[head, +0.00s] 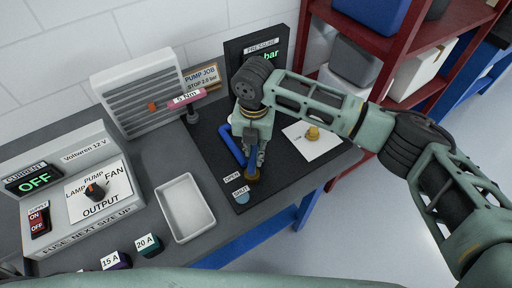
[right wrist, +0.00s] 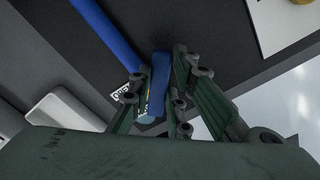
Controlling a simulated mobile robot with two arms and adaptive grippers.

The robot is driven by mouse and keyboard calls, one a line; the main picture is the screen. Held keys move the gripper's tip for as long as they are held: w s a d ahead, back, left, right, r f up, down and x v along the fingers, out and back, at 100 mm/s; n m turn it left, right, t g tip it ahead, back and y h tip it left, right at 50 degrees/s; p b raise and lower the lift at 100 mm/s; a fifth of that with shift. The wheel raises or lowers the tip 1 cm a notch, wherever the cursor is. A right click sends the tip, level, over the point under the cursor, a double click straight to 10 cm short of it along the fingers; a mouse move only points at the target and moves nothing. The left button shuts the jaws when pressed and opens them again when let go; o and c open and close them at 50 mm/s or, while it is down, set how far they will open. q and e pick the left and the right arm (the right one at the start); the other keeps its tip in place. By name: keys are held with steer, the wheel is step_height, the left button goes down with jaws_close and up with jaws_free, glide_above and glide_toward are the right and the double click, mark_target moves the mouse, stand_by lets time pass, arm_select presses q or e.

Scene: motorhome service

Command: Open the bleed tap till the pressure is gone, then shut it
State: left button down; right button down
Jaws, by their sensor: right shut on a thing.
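My right gripper (head: 258,160) points down at the bleed tap at the front of the dark board. In the right wrist view its fingers (right wrist: 164,95) are shut on the tap's blue handle (right wrist: 160,75). A brass-coloured part (head: 253,177) shows just below the fingertips in the head view. The OPEN label (head: 232,177) and SHUT label (head: 240,192) lie left of it; the exact handle angle is hard to tell. The pressure display (head: 270,56) reads "bar" in green; its number is hidden behind my right arm. My left gripper is not in view.
A blue pipe (head: 231,147) runs beside the tap. A white card with a brass fitting (head: 313,133) lies to the right.

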mark_target(254, 153)
steer(key=shift+a+r, duration=0.1)
stand_by(0.3)
steer(key=c, duration=1.6)
jaws_free()
steer(key=shift+c, duration=0.2)
step_height(254, 153, up, 12)
